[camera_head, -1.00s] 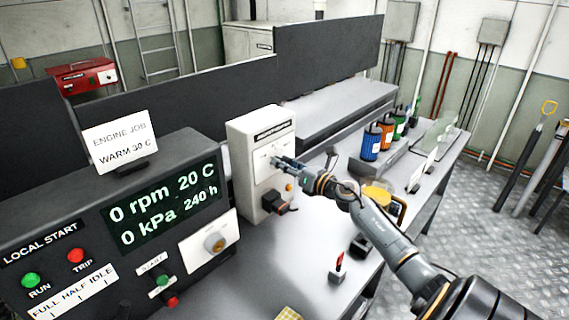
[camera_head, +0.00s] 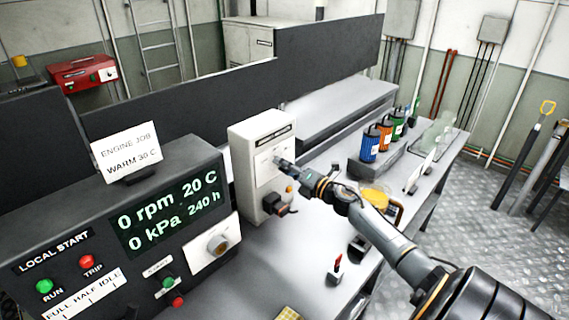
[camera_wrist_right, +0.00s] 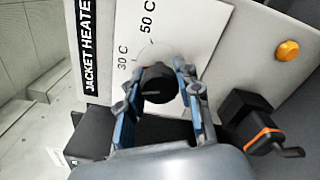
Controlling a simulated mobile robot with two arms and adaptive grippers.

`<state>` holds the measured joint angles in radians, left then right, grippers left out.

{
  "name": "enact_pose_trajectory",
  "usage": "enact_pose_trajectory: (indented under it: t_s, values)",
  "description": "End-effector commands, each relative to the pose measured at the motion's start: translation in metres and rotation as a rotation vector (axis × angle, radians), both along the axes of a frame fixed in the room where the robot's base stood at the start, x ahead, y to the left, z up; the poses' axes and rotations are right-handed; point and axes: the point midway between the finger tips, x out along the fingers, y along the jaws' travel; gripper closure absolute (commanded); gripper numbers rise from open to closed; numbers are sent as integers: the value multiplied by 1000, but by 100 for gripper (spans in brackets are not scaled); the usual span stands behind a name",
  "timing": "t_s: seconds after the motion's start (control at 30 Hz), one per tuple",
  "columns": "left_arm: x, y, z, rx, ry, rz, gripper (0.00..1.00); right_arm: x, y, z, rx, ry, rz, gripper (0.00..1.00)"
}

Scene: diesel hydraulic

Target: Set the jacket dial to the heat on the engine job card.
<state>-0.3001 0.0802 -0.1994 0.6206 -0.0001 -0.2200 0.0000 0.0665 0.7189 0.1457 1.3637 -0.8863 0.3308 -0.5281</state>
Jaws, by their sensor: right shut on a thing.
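The engine job card (camera_head: 127,152) stands on the dark console and reads "WARM 30 C". The white jacket heater box (camera_head: 263,140) stands to the right of the console. In the right wrist view its white panel (camera_wrist_right: 198,33) shows "30 C" and "50 C" marks around a black round dial (camera_wrist_right: 158,88). My right gripper (camera_head: 282,163) is at the front of this box. In the right wrist view its two blue-sided fingers (camera_wrist_right: 163,84) are shut on the dial, one on each side. I cannot tell clearly which mark the dial points to. My left gripper is out of view.
An orange button (camera_wrist_right: 287,51) and a black lever with an orange band (camera_wrist_right: 258,135) sit near the dial. The console display (camera_head: 168,212) reads 20 C. Colored canisters (camera_head: 384,135) and a yellow-topped item (camera_head: 374,197) stand further right on the bench.

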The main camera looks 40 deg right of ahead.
Motion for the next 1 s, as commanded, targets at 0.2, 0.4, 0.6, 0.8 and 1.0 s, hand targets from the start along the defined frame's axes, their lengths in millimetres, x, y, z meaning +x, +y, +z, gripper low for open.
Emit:
enact_pose_trajectory:
  t_s: [0.2, 0.4, 0.6, 0.8, 1.0]
  values:
    - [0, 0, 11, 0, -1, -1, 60, 0, -1, 3, 162, 13, -2, 98]
    - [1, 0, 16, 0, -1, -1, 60, 0, -1, 2, 267, 22, -3, 98]
    - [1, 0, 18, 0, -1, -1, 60, 0, -1, 1, 323, 27, -3, 98]
    - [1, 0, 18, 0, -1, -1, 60, 0, -1, 1, 342, 28, -3, 98]
    - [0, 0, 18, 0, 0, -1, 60, 0, -1, 1, 343, 28, -3, 98]
